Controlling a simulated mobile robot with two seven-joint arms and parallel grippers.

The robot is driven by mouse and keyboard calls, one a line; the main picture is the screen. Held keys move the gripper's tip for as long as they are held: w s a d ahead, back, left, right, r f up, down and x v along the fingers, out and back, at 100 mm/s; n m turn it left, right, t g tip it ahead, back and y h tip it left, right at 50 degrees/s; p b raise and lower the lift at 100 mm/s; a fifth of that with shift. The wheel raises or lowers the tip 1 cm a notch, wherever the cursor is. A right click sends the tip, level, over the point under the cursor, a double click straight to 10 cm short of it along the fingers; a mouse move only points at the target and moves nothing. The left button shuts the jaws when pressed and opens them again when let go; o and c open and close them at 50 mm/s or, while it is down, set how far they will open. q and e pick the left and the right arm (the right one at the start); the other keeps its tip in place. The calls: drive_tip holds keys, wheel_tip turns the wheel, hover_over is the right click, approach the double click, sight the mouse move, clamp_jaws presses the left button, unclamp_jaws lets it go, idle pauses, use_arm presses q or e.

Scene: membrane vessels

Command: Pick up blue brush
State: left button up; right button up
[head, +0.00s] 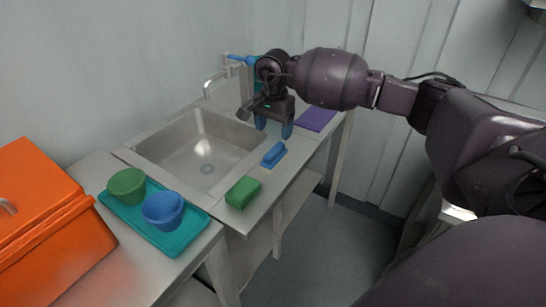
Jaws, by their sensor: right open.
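The blue brush (273,154) lies on the counter strip at the right front edge of the sink, between a green block and my right gripper. My right gripper (274,126) comes in from the right and points down, with its two blue fingertips spread apart and nothing between them. It is just behind and above the brush, apart from it in the picture; the exact height gap is hard to tell. My left gripper is not in view.
A green block (243,192) lies in front of the brush. The steel sink (170,150) is to its left. A teal tray (170,241) holds a green cup (127,187) and a blue cup (163,210). An orange box (60,255) stands left. A purple mat (316,119) lies behind.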

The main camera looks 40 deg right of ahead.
sight(274, 149)
wheel_tip(274, 149, down, 9)
drive_tip(key=shift+d+f, duration=0.1)
drive_tip(key=shift+d, duration=0.05)
idle(0.4)
drive_tip(key=shift+c, duration=0.4)
drive_tip(key=c, duration=1)
